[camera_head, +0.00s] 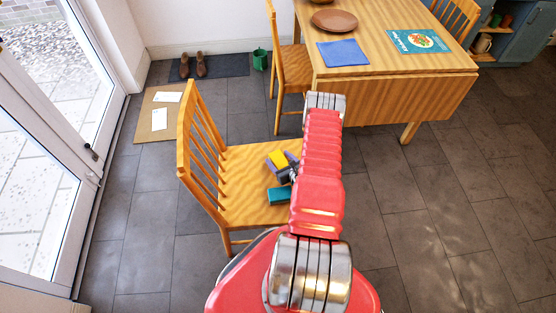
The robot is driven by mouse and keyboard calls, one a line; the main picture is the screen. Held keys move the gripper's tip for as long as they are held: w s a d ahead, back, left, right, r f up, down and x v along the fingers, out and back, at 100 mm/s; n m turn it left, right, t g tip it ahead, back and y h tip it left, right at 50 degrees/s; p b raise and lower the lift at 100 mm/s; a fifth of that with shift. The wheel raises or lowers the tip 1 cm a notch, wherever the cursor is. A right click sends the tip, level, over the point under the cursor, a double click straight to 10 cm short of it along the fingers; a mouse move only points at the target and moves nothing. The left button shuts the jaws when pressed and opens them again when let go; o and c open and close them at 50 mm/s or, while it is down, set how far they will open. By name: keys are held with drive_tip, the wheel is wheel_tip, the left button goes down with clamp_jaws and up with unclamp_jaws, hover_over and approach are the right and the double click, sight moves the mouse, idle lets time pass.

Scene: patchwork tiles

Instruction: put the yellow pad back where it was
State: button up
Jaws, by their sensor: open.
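The yellow pad (277,158) is a small yellow block over the seat of the wooden chair (238,185), at the end of my red arm. My gripper (284,169) is open, a small dark and purplish-grey shape right beside the pad. The arm hides part of the gripper and of the chair seat. I cannot tell whether the pad touches the jaws or rests on the seat. A teal block (279,196) lies on the seat, nearer to me than the pad.
A wooden table (400,75) behind holds a blue cloth (342,52), a brown plate (334,20) and a teal booklet (417,41). Glass doors (45,150) stand at left. A mat with papers (158,118), shoes (192,66) and a green watering can (260,60) are behind. Floor at right is clear.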

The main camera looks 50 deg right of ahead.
drive_tip(key=v, duration=1.1)
drive_tip(key=shift+s+r, duration=0.2)
drive_tip(key=shift+s, duration=0.1)
drive_tip(key=shift+a, duration=0.1)
